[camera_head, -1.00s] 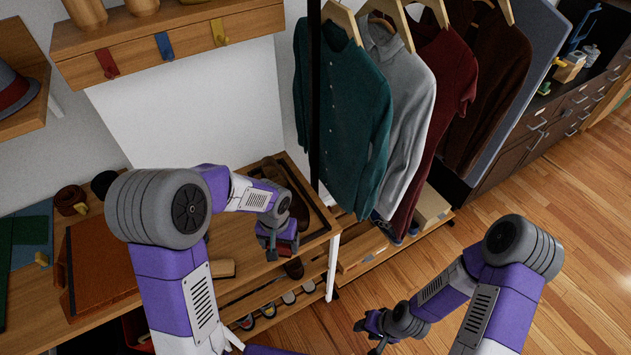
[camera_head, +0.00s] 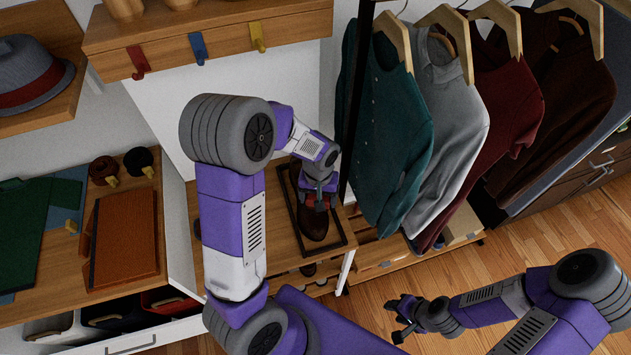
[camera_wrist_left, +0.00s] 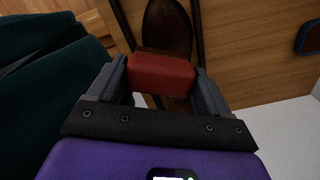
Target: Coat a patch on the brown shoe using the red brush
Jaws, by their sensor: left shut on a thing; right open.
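The brown shoe (camera_head: 314,224) lies in a dark-framed tray (camera_head: 303,254) on the wooden bench, partly hidden by my left gripper. My left gripper (camera_head: 319,193) is above the shoe and shut on the red brush (camera_head: 309,201). In the left wrist view the red brush (camera_wrist_left: 162,72) sits crosswise between the fingers, with the brown shoe (camera_wrist_left: 166,28) just beyond it. Whether the brush touches the shoe I cannot tell. My right gripper (camera_head: 400,320) is open and empty over the floor at the lower right.
Hanging shirts, the nearest a green one (camera_head: 388,130), crowd the space right of the tray. A shelf with coloured hooks (camera_head: 198,48) is above. A brown leather folder (camera_head: 124,238) lies on the left surface. The wooden floor (camera_head: 480,270) at right is mostly clear.

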